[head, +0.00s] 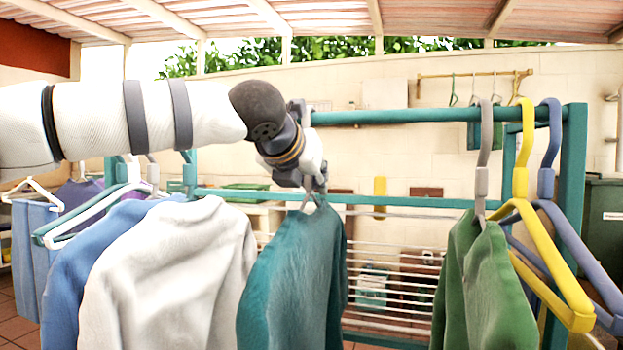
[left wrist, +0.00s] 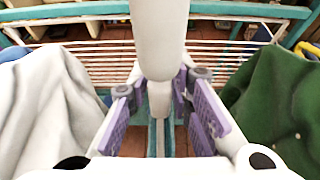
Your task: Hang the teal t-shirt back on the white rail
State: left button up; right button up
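The teal t-shirt (head: 292,272) hangs from a pale hanger in the middle of the head view. My left gripper (head: 312,182) is just above its collar, at the hanger's neck. In the left wrist view, my left gripper (left wrist: 160,105) has purple pads close on both sides of the white hanger neck (left wrist: 160,45); it appears shut on it. A grey curved piece shows above the gripper by the rail's left end; I cannot tell whether the hook sits over the rail. The near rail (head: 430,116) looks teal, not white. My right gripper is not in view.
A white shirt (head: 170,275) and a blue one (head: 75,270) hang to the left. A green shirt (head: 485,280) hangs to the right, beside empty yellow (head: 560,300) and blue hangers. A slatted white rack (head: 390,265) stands behind. Free room lies between teal and green shirts.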

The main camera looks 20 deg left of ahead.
pick_arm(q)
grip_shut()
jog(key=shift+r, duration=1.55)
jog(key=s+a, duration=0.1)
jog(key=s, duration=3.5)
jog(key=shift+a+r, duration=0.15)
jog(key=shift+r, duration=0.2)
